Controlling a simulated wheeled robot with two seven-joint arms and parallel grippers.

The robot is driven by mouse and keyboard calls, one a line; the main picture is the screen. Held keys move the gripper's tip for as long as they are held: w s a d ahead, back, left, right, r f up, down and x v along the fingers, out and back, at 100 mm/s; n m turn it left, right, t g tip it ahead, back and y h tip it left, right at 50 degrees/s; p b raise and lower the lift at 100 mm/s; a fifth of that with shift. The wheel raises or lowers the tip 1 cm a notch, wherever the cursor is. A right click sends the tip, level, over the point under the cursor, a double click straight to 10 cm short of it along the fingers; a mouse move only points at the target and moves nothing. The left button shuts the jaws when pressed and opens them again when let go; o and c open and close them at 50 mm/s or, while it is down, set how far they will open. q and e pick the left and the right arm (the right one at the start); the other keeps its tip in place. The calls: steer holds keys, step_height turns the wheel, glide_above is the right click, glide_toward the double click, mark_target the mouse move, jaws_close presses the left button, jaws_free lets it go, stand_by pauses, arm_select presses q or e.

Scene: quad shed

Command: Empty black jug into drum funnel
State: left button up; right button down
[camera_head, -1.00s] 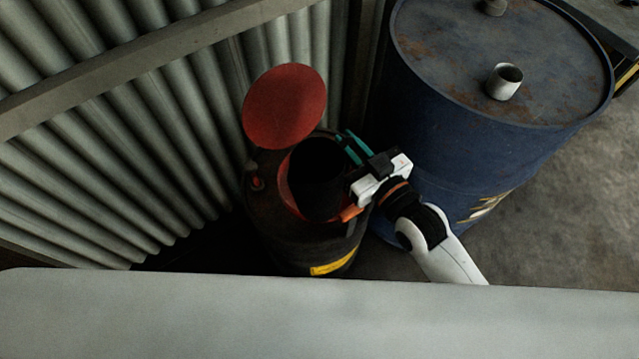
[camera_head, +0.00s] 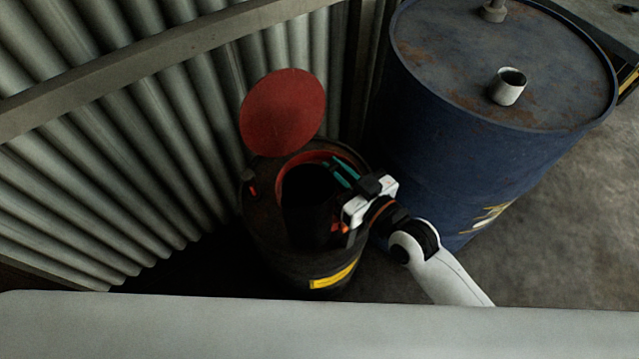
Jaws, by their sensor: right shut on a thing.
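The black jug (camera_head: 308,204) is a dark shape over the mouth of the drum funnel, and its edges blend into the shadow. The red drum funnel (camera_head: 312,159) shows as a curved rim on top of a dark drum (camera_head: 262,222), with its round red lid (camera_head: 284,110) standing open behind. My right gripper (camera_head: 344,178) reaches in from the right at the funnel's right side, its teal fingers toward the jug. It is shut on the jug, though the contact is hard to see. I cannot tell whether anything flows out. My left gripper is not in view.
A large blue drum (camera_head: 440,130) with a short metal pipe stub (camera_head: 508,87) stands close on the right. A corrugated metal wall (camera_head: 110,170) runs behind and left. A pale flat surface (camera_head: 250,330) crosses the bottom. Open floor (camera_head: 545,225) lies at the right.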

mark_target(317, 202)
steer(key=shift+w+f+m+g+h+p, duration=0.35)
steer(key=shift+w+m+g+p, duration=0.4)
steer(key=shift+p, duration=0.45)
steer(key=shift+w+d+f+m+g, duration=0.15)
steer(key=shift+f+m+g, duration=0.3)
steer(key=shift+f, duration=0.3)
steer(key=shift+s+f+m+g+h+p, duration=0.2)
steer(key=shift+f+m+g+p, duration=0.4)
steer(key=shift+m+g+p, duration=0.45)
steer(key=shift+s+f+m+g+h+p, duration=0.2)
steer(key=shift+f+m+g+p, duration=0.5)
steer(key=shift+g, duration=0.65)
steer(key=shift+s+f+m+g+h+p, duration=0.2)
steer(key=shift+f+m+g+p, duration=0.3)
steer(key=shift+m+g+p, duration=0.45)
steer(key=shift+s+f+g+b, duration=0.1)
steer(key=shift+f+g+b, duration=0.3)
steer(key=shift+f, duration=0.2)
steer(key=shift+s+f+g+p, duration=0.1)
steer(key=shift+g+p, duration=0.2)
steer(key=shift+g, duration=0.05)
